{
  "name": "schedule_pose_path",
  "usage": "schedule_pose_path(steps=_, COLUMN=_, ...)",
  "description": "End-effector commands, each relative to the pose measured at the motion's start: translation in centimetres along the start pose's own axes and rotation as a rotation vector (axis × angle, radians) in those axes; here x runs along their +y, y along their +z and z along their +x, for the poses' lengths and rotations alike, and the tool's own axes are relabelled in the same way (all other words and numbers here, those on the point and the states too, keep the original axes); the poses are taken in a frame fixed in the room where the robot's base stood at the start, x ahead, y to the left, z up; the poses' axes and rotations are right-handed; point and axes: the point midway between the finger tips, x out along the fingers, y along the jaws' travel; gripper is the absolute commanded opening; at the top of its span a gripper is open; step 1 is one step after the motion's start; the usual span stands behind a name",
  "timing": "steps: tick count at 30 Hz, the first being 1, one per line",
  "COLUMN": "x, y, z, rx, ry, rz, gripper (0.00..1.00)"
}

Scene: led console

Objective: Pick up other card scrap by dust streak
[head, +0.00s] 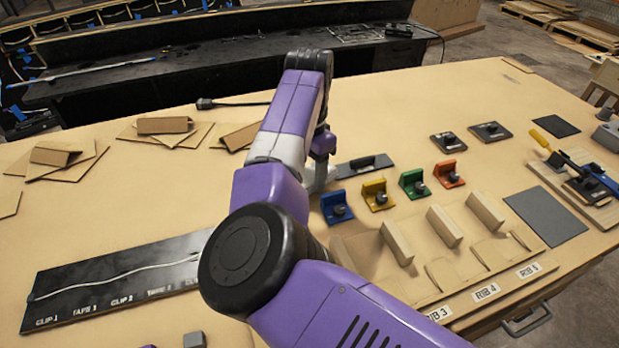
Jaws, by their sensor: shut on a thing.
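My gripper (318,182) is at the end of my purple arm, over the middle of the tan table, just left of a dark flat plate with a black handle (366,164). Its pale hand shows only in part, and my arm hides most of the fingers. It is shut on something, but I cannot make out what. I cannot pick out a card scrap or a dust streak for certain. Folded tan card-like pieces lie at the back left (165,125), far left (55,155) and just left of my arm (240,136).
Blue (337,207), yellow (377,195), green (414,183) and red (448,174) blocks stand right of my gripper. Tan upright blocks (445,227) stand in front of them. A black labelled board (110,285) lies at left. A grey sheet (545,216) lies at right.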

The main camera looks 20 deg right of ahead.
Motion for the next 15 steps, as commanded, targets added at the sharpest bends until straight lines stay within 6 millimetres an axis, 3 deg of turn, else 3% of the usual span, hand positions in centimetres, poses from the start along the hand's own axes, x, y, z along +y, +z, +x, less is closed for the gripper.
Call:
schedule_pose_path(steps=5, x=0.0, y=0.0, z=2.2, rx=-0.001, ry=0.0, rz=-0.001, gripper=0.15)
schedule_pose_path(steps=15, x=0.0, y=0.0, z=2.6, rx=0.0, ry=0.0, rz=0.0, gripper=0.15)
